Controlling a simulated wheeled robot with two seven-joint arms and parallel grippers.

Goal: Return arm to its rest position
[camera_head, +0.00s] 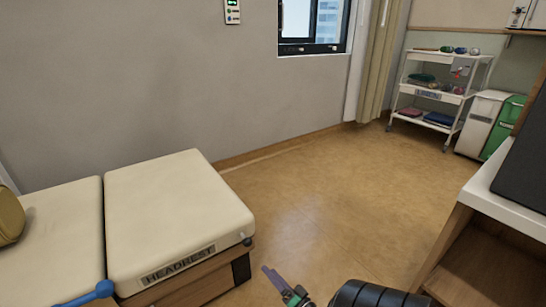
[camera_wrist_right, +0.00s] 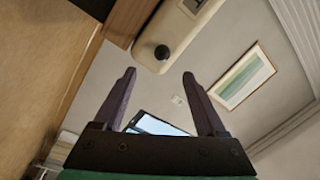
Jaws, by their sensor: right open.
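My right gripper (camera_head: 268,272) is at the bottom of the head view, with a purple finger and a green part beside a dark arm link of mine. It is over the floor, to the right of the bed's labelled headrest end. In the right wrist view the right gripper (camera_wrist_right: 159,76) has its two purple fingers spread apart, with nothing between them. My left gripper is not in view.
The cream headrest section (camera_head: 170,205) is at the lower left; its black corner knob (camera_wrist_right: 162,52) shows in the wrist view. A white-topped wooden cabinet (camera_head: 483,192) stands at right. A trolley (camera_head: 440,97) and bins (camera_head: 483,120) are far right. The middle floor (camera_head: 320,190) is clear.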

